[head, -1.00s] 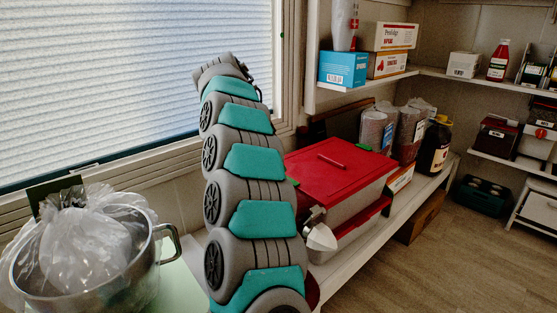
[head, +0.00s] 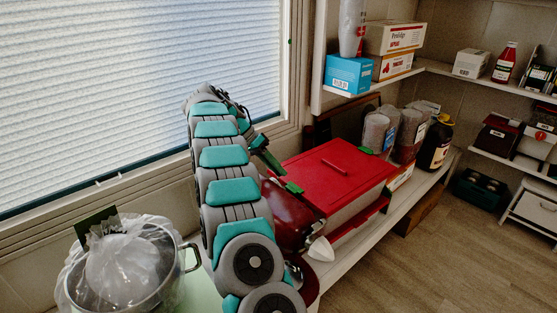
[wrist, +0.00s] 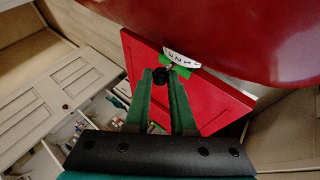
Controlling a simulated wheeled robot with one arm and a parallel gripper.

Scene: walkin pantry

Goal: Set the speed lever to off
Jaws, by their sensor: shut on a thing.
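The mixer (head: 292,218) is a glossy dark red body beside the red-lidded box, partly hidden by my arm in the head view. Its underside fills the top of the wrist view (wrist: 230,40). The speed lever (wrist: 160,76) ends in a small black knob below a white number label (wrist: 181,59). My gripper (wrist: 164,76) has its two green fingertips closed on either side of that knob. In the head view my gripper (head: 268,160) is by the mixer's far side, and its fingertips are hidden. I cannot read which setting the lever is at.
A box with a red lid (head: 330,165) stands close behind the mixer. A steel pot (head: 150,285) with a clear bag is at the left. Several jars (head: 400,132) and a dark bottle (head: 434,147) stand further along the shelf. The window blind (head: 130,90) is behind my arm.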

